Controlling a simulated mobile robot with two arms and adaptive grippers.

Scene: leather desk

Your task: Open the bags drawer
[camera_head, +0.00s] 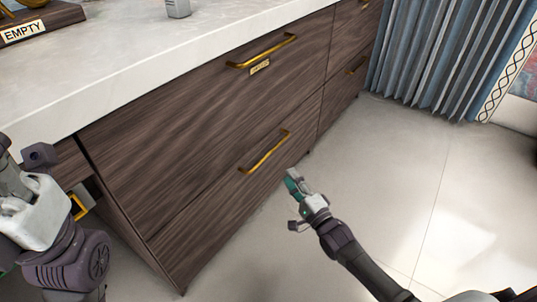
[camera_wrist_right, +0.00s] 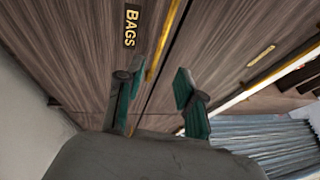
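The dark wood cabinet has an upper drawer (camera_head: 190,105) with a brass handle (camera_head: 262,52) and a small label (camera_head: 260,67) under it, too small to read clearly here. In the right wrist view a label reading BAGS (camera_wrist_right: 131,25) sits beside a brass handle (camera_wrist_right: 166,38). My right gripper (camera_head: 293,182) is in front of the cabinet's lower part, just right of the lower handle in the picture. In the right wrist view its green fingers (camera_wrist_right: 158,76) are apart with nothing gripped. My left arm stands at the left; its fingers are not visible.
A lower drawer has its own brass handle (camera_head: 266,152). The white countertop (camera_head: 130,60) carries an EMPTY sign (camera_head: 22,32) and a small grey object (camera_head: 178,8). Blue curtains (camera_head: 435,55) hang at the back right. The tiled floor (camera_head: 400,180) is clear right of the cabinet.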

